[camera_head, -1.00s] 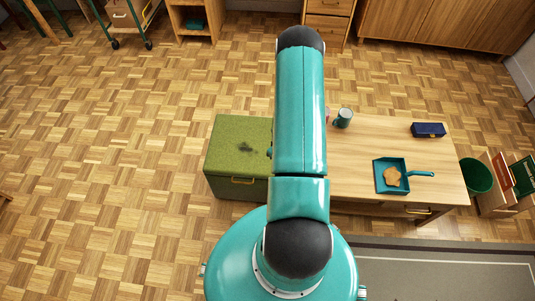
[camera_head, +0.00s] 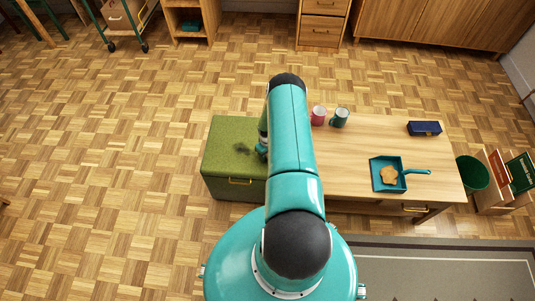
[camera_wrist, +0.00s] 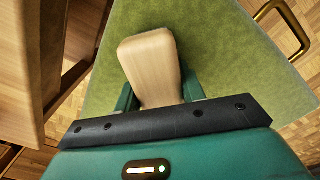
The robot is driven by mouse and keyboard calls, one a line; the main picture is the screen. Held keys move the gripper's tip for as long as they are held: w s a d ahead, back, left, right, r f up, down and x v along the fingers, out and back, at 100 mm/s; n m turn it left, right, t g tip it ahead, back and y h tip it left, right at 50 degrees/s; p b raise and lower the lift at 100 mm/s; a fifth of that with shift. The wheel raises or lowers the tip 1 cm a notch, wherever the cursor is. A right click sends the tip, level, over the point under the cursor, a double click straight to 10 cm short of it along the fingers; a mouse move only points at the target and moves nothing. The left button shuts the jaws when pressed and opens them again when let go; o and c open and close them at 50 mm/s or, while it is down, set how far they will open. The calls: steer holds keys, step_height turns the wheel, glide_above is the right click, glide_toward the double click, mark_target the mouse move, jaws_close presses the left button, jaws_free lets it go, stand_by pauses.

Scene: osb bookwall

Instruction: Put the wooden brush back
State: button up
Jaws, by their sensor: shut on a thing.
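The wooden brush (camera_wrist: 152,62) shows in the wrist view as a pale, rounded wooden block. My gripper (camera_wrist: 158,92) is shut on it, a teal finger on either side. Behind it is the green top of a chest (camera_wrist: 226,38); I cannot tell whether the brush touches it. In the head view my gripper (camera_head: 262,146) is over the right part of the green chest (camera_head: 222,165), beside a dark smudge (camera_head: 241,148). The brush itself cannot be made out there. Its lower part is hidden by my gripper in the wrist view.
The wooden table (camera_head: 345,160) adjoins the chest on the right. A green bin (camera_head: 472,173) stands beyond.

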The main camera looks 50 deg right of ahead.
steer(key=shift+f, duration=0.15)
steer(key=o, duration=1)
steer(key=shift+o, duration=0.2)
step_height(320, 180, up, 12)
steer(key=shift+r, duration=0.2)
